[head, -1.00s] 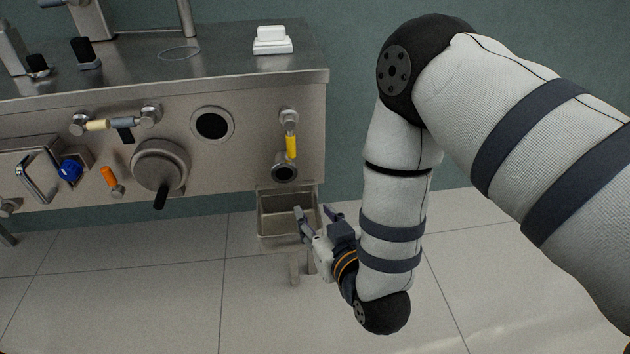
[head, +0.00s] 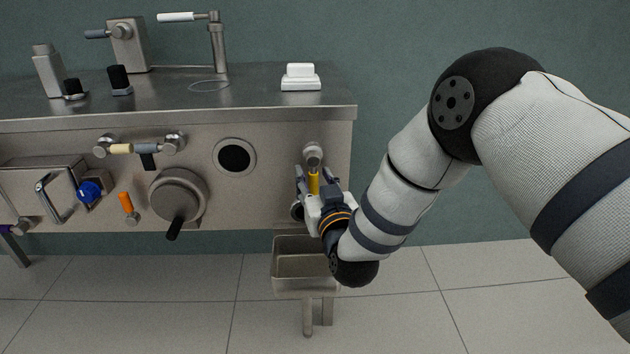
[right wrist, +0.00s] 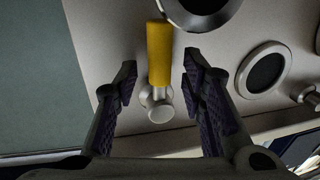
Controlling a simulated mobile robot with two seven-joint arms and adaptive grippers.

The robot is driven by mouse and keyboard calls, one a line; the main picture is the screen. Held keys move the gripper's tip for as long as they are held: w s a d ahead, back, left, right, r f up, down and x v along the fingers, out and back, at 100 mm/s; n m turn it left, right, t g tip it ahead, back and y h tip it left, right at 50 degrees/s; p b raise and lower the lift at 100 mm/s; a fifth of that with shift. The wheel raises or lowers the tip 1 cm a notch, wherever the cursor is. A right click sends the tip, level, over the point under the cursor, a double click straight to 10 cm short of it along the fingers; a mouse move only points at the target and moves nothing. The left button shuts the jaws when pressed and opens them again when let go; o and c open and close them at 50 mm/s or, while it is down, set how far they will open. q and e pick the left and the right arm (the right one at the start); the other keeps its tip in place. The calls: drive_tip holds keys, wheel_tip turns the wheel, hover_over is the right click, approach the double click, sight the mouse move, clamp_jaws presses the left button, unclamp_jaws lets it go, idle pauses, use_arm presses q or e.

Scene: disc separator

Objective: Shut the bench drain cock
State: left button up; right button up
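The drain cock has a yellow lever (head: 314,184) hanging down from a round metal pivot (head: 312,153) at the right end of the bench front. The right wrist view also shows the yellow lever (right wrist: 159,55), its pale pivot (right wrist: 158,105) and the dark round outlet (right wrist: 198,8) beyond the lever's end. My right gripper (head: 312,175) is at the lever, open, with one finger on each side. In the right wrist view, a gap shows between the lever and each finger of the gripper (right wrist: 160,78). My left gripper is not in view.
A metal catch basin (head: 302,283) hangs below the outlet. A round dark port (head: 235,157), a large black-handled knob (head: 178,197), an orange lever (head: 126,203) and a blue knob (head: 89,191) are further left. A white block (head: 300,77) sits on the bench top. Open floor lies right.

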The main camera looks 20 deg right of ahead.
clamp_jaws()
